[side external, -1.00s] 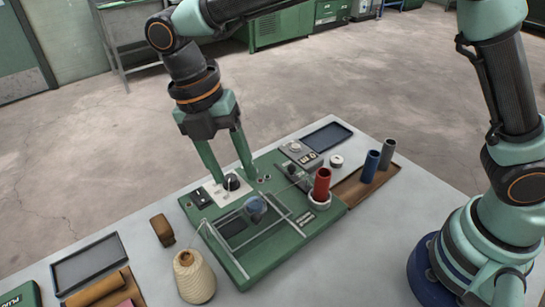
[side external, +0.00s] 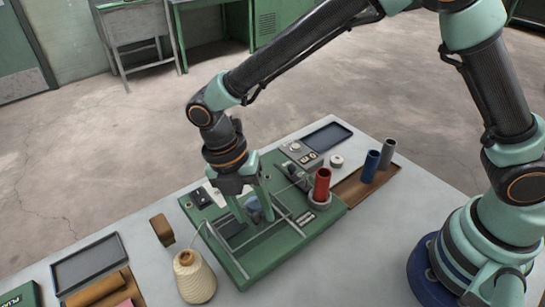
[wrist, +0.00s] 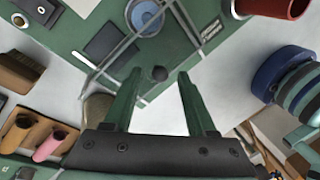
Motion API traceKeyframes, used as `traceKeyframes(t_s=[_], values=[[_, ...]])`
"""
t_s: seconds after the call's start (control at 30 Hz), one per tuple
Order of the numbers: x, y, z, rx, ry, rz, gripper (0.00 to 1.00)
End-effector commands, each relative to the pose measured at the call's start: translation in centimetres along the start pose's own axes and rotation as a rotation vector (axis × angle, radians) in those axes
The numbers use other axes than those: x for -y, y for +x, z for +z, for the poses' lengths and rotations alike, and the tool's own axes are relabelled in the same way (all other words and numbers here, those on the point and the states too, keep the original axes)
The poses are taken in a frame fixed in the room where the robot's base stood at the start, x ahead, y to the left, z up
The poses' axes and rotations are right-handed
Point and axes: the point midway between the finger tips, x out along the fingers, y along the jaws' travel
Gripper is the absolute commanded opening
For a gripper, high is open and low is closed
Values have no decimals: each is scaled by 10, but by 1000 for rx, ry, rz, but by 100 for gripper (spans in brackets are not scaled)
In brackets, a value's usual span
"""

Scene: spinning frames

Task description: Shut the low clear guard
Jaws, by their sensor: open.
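The clear guard shows as a thin grey frame (side external: 291,220) on the green machine plate (side external: 325,218); its panel is hard to make out and I cannot tell how far it is open. Its bars also show in the wrist view (wrist: 127,42). A blue-grey disc (wrist: 146,16) lies by the bars, partly hidden by my fingers in the side view. My gripper (side external: 254,221) is open and empty, pointing down over the guard area.
A red tube (side external: 322,184) stands at the plate's right. Blue (side external: 371,165) and grey (side external: 388,153) tubes stand on a brown board. A cream thread cone (side external: 194,277) and a brown block (side external: 162,230) are at the left. A dark tray (side external: 327,137) lies behind.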

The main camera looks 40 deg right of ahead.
Motion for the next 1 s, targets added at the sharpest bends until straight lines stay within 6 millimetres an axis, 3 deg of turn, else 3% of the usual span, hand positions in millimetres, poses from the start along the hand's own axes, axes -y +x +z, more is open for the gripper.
traceKeyframes(t_s=[0.03, 0.17, 0.2, 1.0], values=[[0, 0, 0, 0, 0, 0, 53], [0, 0, 0, 0, 0, 0, 3], [0, 0, 0, 0, 0, 0, 0], [0, -1, 0, 0, 0, 0, 0]])
